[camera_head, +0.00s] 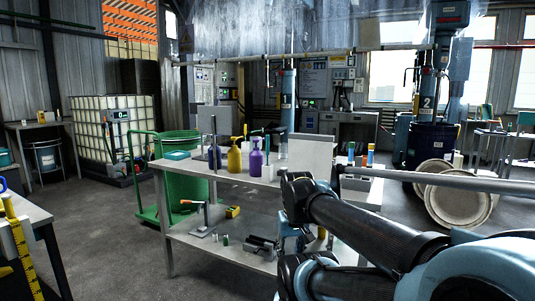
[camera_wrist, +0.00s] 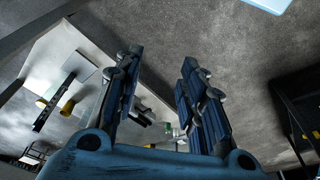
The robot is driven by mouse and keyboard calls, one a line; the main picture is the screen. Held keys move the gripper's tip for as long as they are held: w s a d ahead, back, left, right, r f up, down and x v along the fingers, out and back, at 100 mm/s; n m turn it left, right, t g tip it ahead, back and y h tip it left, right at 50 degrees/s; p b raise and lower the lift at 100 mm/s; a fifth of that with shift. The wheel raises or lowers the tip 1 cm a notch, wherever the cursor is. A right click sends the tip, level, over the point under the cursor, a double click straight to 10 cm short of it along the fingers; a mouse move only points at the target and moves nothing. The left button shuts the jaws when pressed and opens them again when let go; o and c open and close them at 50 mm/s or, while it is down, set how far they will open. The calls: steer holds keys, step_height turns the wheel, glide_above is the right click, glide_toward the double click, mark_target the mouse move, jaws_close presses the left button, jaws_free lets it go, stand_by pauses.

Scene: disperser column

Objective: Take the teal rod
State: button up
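A thin upright teal rod (camera_head: 266,151) stands on the upper top of the workbench (camera_head: 228,178), just right of a purple bottle (camera_head: 256,160). It is small in the head view, and I cannot tell what holds it upright. I do not make out the rod in the wrist view. My gripper (camera_wrist: 160,60) is open in the wrist view, with its two dark blue fingers apart and nothing between them. Grey floor and part of a bench shelf show beyond the fingers.
Small coloured-top containers (camera_head: 370,155) are at the right end. The lower shelf holds tools.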

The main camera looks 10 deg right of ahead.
steer(key=w+r+n+y, duration=0.1)
steer(key=w+r, duration=0.8)
steer(key=r, duration=0.2)
steer(key=w+r+n, duration=0.2)
steer(key=w+r, duration=0.7)
steer(key=r, duration=0.3)
steer(key=n+t+y, duration=0.1)
steer(key=n+t, duration=0.1)
steer(key=n, duration=0.1)
glide_toward(267, 137)
steer(key=x, duration=0.9)
steer(key=shift+w+f, duration=0.15)
steer(key=shift+f, duration=0.2)
steer(key=shift+w+x, duration=0.1)
steer(key=shift+x, duration=1.25)
steer(key=shift+w+x, duration=0.15)
steer(key=shift+x, duration=1.15)
steer(key=shift+r, duration=0.1)
jaws_close()
